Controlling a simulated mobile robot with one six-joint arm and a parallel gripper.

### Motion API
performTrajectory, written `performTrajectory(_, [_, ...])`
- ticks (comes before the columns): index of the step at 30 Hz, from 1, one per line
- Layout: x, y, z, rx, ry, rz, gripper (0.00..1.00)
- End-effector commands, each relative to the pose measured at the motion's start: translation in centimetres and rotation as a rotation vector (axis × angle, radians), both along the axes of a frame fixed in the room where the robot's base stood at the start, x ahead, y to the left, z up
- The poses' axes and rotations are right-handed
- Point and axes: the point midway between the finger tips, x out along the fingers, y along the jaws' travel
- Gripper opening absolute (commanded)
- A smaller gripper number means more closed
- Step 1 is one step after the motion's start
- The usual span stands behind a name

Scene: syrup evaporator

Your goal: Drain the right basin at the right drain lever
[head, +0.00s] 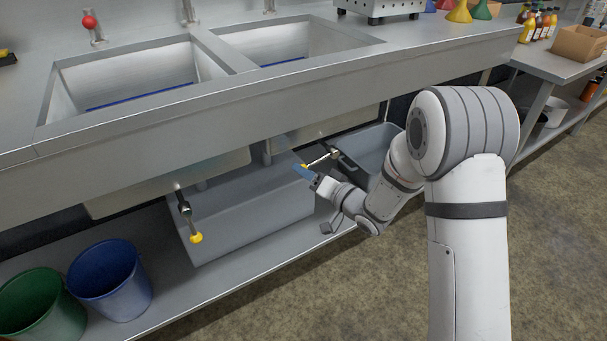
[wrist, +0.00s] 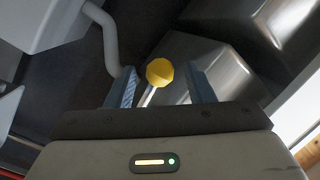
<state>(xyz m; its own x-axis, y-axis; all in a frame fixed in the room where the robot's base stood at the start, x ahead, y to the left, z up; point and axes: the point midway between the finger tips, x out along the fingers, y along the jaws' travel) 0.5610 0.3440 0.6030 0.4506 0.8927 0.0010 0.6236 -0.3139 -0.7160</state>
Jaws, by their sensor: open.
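The right basin (head: 290,42) is a metal sink with a blue strip along its visible bottom. In the wrist view, my gripper (wrist: 165,87) is open, with the yellow knob (wrist: 160,72) showing between the two blue fingertips, closer to the left one. A gap shows on the right side, and whether the left finger touches the knob is unclear.
The left drain lever (head: 184,205) hangs down under the left basin (head: 130,78). A grey tub (head: 225,222) stands on the lower shelf, with a blue bucket (head: 110,283) and green bucket (head: 40,305) to its left. The counter's front edge (head: 280,85) overhangs my gripper. Floor at right is clear.

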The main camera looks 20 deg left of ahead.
Motion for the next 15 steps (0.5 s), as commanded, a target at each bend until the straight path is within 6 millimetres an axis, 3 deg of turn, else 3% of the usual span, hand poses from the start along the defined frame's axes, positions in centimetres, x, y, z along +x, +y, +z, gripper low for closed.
performTrajectory(6, [0.9, 1.7, -0.1, 0.000, 0.000, -0.001, 0.48])
performTrajectory(15, [1.0, 1.8, 0.0, -0.001, 0.001, -0.003, 0.47])
